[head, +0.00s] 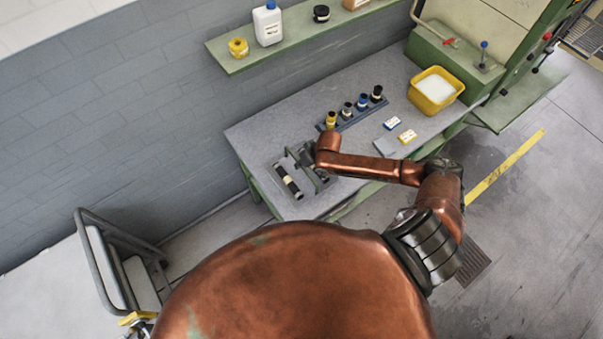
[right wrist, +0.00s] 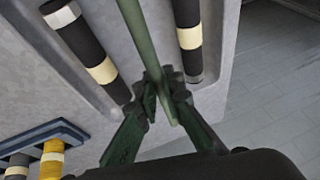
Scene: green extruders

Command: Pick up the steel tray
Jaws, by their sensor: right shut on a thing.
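The steel tray (head: 296,174) is at the near left end of the workbench and carries dark rolls with cream bands. In the right wrist view, the grey tray (right wrist: 214,50) holds one dark roll (right wrist: 90,45) at left and another (right wrist: 189,38) at right. A green bar (right wrist: 142,40) runs between them. My right gripper (head: 305,162) is over the tray. In the wrist view, its fingers (right wrist: 164,96) are shut on the bar along the tray's middle. I cannot tell whether the tray touches the bench. My left gripper is not in view.
A blue rack (head: 355,115) with several upright rolls stands behind the tray on the workbench (head: 255,130). A yellow tub (head: 436,90) and small boxes (head: 407,136) are farther right. A green shelf (head: 300,40) hangs above. A railed cart (head: 112,262) stands at left.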

